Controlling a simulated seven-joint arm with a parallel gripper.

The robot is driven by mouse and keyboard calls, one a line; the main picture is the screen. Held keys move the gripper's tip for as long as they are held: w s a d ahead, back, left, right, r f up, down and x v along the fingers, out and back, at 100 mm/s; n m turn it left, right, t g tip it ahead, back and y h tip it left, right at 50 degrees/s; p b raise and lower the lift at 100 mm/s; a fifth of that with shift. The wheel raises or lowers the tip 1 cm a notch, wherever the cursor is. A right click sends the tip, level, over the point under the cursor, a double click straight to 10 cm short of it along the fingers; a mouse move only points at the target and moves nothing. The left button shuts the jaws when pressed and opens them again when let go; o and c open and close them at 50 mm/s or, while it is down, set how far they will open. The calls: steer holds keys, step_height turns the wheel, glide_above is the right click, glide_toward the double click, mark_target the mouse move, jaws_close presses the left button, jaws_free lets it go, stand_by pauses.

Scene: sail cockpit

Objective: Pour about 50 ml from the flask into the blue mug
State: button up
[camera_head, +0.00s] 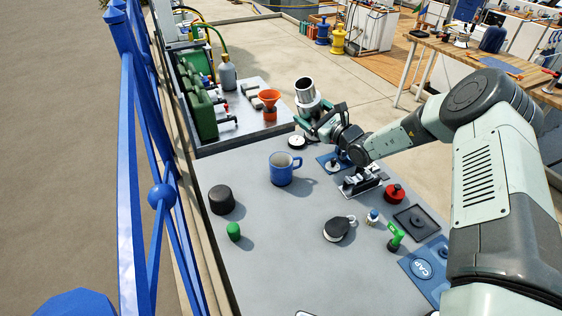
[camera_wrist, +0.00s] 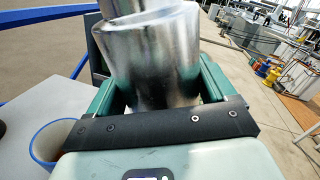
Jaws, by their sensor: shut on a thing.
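The flask (camera_head: 305,91) is a shiny silver cylinder, held above the far end of the grey table. My gripper (camera_head: 312,116) is shut around it. In the wrist view the flask (camera_wrist: 150,55) fills the space between my gripper's fingers (camera_wrist: 155,95). It looks slightly tilted in the head view; whether it holds liquid is hidden. The blue mug (camera_head: 283,170) stands upright on the grey table, below and left of the flask, clear of it. The mug's rim also shows at the lower left of the wrist view (camera_wrist: 44,150). I cannot see the mug's inner bottom.
A tray with an orange funnel (camera_head: 269,101) and green cans (camera_head: 199,112) lies behind. A blue railing (camera_head: 128,150) runs along the left.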

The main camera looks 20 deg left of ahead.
mark_target(307, 134)
steer(key=f, duration=0.2)
steer(key=f+m, duration=0.1)
steer(key=f, duration=0.2)
steer(key=f+m, duration=0.1)
steer(key=f, duration=0.1)
steer(key=shift+s+a+f, duration=0.15)
steer(key=shift+s+f, duration=0.1)
steer(key=shift+f, duration=0.05)
steer(key=shift+s+a+m+b, duration=0.1)
steer(key=shift+s+m+b, duration=0.15)
steer(key=shift+m, duration=0.85)
stand_by(1.6)
